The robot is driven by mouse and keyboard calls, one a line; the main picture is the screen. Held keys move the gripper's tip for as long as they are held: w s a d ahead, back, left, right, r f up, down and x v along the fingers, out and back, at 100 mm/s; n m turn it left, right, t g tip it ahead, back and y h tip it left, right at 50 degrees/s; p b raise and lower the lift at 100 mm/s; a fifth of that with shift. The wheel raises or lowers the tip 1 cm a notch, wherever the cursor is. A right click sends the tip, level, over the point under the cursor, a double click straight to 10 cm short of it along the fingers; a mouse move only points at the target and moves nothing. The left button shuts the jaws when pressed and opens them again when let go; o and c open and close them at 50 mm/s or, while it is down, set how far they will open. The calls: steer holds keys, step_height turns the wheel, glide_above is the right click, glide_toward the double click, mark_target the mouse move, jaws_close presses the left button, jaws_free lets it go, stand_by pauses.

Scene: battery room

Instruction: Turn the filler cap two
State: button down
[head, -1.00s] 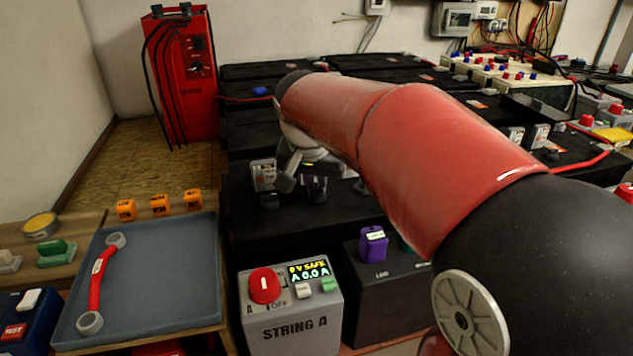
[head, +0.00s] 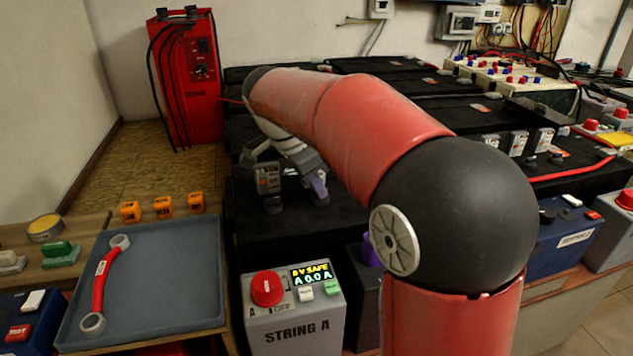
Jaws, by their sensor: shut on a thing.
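My gripper (head: 318,188) reaches down from the wrist to the top of a black battery in the middle of the head view. It is shut on a small dark fitting there, which I take to be filler cap two. The fingers, with a purple-grey patch, cover most of it, so its turn angle and any number are hidden. A small grey clear-faced unit (head: 267,178) stands just left of the gripper on the same battery, close to the fingers. My red arm hides the battery top to the right.
The STRING A box (head: 292,320) with its red knob stands in front. A grey tray (head: 165,285) holding a red-handled wrench (head: 104,285) is at the left, with several orange blocks (head: 163,206) behind it. A red charger (head: 188,80) stands at the back.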

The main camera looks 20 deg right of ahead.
steer(key=shift+w+m+g, duration=0.1)
steer(key=shift+m+g, duration=0.3)
steer(key=shift+m, duration=0.7)
steer(key=c, duration=1.5)
jaws_free()
steer(key=p+v, duration=0.1)
steer(key=v, duration=0.6)
steer(key=shift+r, duration=0.4)
steer(key=shift+a, duration=0.15)
